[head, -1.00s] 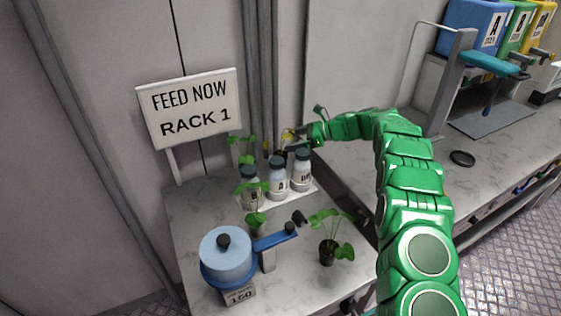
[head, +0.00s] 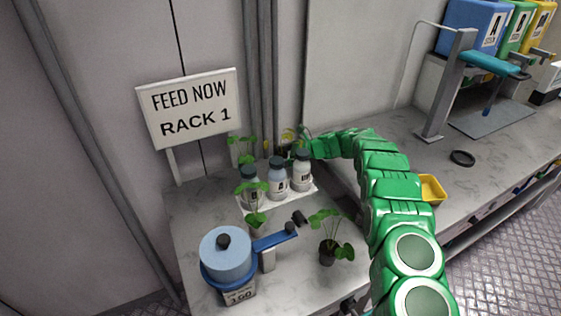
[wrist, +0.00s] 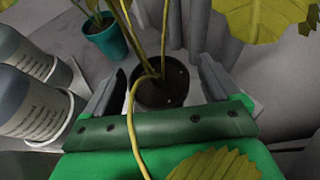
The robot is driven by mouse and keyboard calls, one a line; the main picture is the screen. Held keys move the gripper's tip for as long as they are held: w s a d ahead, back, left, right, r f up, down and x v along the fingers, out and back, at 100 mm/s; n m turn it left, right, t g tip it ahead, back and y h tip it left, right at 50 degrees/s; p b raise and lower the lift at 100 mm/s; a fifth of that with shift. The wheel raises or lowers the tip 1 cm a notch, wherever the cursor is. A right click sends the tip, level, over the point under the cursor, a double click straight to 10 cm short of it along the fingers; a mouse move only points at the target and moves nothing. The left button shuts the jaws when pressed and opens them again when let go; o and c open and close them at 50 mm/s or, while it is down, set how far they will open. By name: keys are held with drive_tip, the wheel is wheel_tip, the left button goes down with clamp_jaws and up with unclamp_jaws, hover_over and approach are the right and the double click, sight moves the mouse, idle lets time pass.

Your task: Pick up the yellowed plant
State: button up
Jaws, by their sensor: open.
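The yellowed plant has yellow-green leaves (wrist: 265,18) and pale yellow stems in a small dark pot (wrist: 160,90) of soil. In the head view its yellowish leaves (head: 289,135) show behind the bottles, partly hidden. My gripper (wrist: 160,78) is open in the wrist view, with one finger on each side of the dark pot. I cannot tell whether the fingers touch the pot. One stem bends down over the gripper's palm, and a leaf hangs low in front of it. In the head view the gripper is mostly hidden behind the bottles and my arm.
White bottles with dark caps (head: 277,181) stand on a white tray just left of the gripper. A teal pot (wrist: 106,40) with a green plant is close by. Another green plant (head: 329,240), a blue lidded pot (head: 226,255) and a RACK 1 sign (head: 190,108) are around.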

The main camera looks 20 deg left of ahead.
drive_tip(key=shift+x, duration=0.85)
drive_tip(key=c, duration=1.1)
